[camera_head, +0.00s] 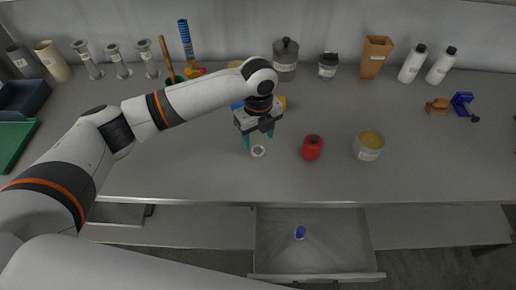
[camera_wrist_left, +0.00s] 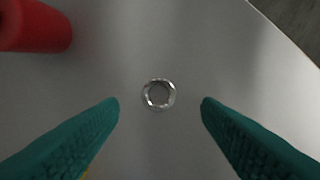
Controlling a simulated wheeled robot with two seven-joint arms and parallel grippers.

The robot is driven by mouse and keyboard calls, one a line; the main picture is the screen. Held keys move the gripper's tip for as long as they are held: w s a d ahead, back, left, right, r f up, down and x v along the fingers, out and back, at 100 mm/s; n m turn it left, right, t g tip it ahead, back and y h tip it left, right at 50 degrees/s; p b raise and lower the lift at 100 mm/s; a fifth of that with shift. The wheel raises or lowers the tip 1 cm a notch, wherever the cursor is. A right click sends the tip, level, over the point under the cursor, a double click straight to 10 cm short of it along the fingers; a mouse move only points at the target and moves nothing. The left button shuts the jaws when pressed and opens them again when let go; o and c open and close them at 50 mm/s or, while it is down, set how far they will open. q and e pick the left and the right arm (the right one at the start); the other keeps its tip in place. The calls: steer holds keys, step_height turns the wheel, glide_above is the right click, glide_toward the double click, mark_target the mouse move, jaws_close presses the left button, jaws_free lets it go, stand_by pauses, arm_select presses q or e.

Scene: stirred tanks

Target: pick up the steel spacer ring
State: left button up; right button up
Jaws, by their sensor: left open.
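The steel spacer ring (camera_head: 259,151) lies flat on the grey bench top, a small silvery ring near the front edge. In the left wrist view the ring (camera_wrist_left: 158,95) lies between the two teal fingers, a little beyond their tips. My left gripper (camera_head: 259,141) is open and empty, pointing down just above and behind the ring. Its fingers also show in the left wrist view (camera_wrist_left: 160,104), wide apart and not touching the ring. My right gripper is not in view.
A red container (camera_head: 312,148) stands to the right of the ring, and a labelled pot (camera_head: 368,146) further right. An open drawer (camera_head: 345,250) below the bench holds a small blue object (camera_head: 300,232). Bottles and metal parts line the back. The bench around the ring is clear.

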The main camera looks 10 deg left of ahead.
mark_target(258, 153)
arm_select(q)
steer(key=shift+w+f, duration=0.15)
steer(key=shift+f, duration=0.25)
steer(key=shift+a+f+p, duration=0.1)
steer(key=shift+f+p, duration=0.45)
steer(key=shift+f, duration=0.3)
step_height(258, 153, down, 2)
steer(key=shift+f, duration=0.2)
steer(key=shift+f+p, duration=0.3)
steer(key=shift+f, duration=0.2)
steer(key=shift+w, duration=0.1)
steer(key=c, duration=1.1)
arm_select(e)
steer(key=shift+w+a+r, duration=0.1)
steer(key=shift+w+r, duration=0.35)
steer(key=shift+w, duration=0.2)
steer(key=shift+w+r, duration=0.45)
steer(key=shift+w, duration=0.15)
